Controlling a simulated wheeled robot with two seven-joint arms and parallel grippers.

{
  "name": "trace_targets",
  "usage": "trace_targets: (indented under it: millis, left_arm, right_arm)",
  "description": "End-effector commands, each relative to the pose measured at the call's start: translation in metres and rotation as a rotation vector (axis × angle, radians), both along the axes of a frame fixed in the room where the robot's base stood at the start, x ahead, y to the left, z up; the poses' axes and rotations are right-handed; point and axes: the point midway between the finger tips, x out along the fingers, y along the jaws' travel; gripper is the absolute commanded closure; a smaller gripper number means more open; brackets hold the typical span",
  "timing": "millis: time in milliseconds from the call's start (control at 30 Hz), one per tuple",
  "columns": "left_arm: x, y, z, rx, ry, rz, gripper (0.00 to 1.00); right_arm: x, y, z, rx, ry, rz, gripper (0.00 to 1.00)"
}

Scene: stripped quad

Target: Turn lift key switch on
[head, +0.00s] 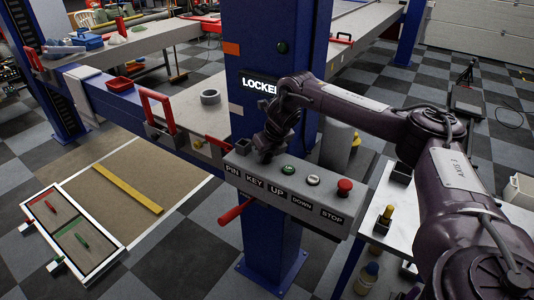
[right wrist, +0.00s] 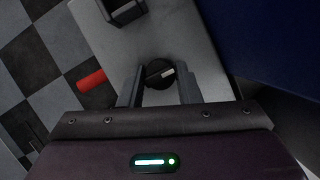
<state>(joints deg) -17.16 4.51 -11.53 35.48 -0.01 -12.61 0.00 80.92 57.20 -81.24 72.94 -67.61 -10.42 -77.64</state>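The key switch (right wrist: 159,74) is a round black knob with a pale pointer mark, on the grey control box (head: 318,209) fixed to the blue lift post. In the right wrist view the pointer lies roughly sideways, tilted slightly up to the right. My right gripper (right wrist: 161,84) has its fingers apart, one on each side of the knob; I cannot tell whether they touch it. In the head view my right gripper (head: 263,154) is over the box above the KEY label and hides the switch. A lit sign (head: 259,86) on the post reads "LOCKE", its end covered by my arm. My left gripper is not in view.
The box also carries a green UP button (head: 289,169), a white DOWN button (head: 313,180) and a red STOP button (head: 345,186). A red handle (head: 236,212) sticks out below the box. A white table (head: 394,223) stands at right.

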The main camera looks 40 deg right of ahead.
Motion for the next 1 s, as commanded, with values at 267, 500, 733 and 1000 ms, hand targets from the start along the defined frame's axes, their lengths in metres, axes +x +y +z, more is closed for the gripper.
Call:
trace_targets:
  millis: [267,500,733,1000]
  left_arm:
    - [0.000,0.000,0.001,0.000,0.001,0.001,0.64]
    - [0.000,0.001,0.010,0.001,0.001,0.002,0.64]
    - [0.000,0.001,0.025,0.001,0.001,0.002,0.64]
    - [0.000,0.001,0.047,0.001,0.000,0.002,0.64]
  right_arm:
    - [0.000,0.000,0.001,-0.001,0.000,-0.014,0.92]
    - [0.000,0.001,0.002,-0.001,0.001,-0.105,0.92]
    - [0.001,0.002,0.004,-0.001,0.001,-0.289,0.92]
    - [0.001,0.004,0.005,0.000,0.002,-0.547,0.92]
